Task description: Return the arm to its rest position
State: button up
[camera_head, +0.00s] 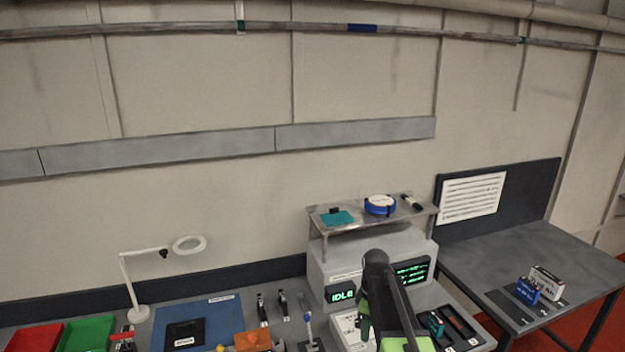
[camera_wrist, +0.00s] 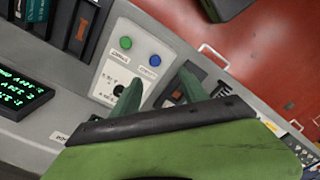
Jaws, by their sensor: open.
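My gripper (camera_wrist: 160,95) shows in the wrist view with its two green fingers apart and nothing between them. Behind the fingers is a light grey panel (camera_wrist: 110,60) with a green button, a blue button and a dark knob. In the head view my dark arm reaches over the bench in front of the grey test machine (camera_head: 318,270), whose small screen reads IDLE. The gripper's green body (camera_head: 405,344) shows at the bottom edge; its fingertips are hard to make out there.
A shelf (camera_head: 330,232) with a blue-and-white roll stands over the machine. A black tray (camera_head: 462,322) with battery-like blocks lies to its right. A magnifier lamp (camera_head: 138,313), blue mat (camera_head: 228,314) and red and green bins stand left. A second table (camera_head: 530,250) is at right.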

jog(key=s+f+m+b, duration=1.2)
jog(key=s+f+b, duration=0.1)
jog(key=s+f, duration=0.1)
jog(key=shift+s+m, duration=0.35)
jog(key=shift+m, duration=0.05)
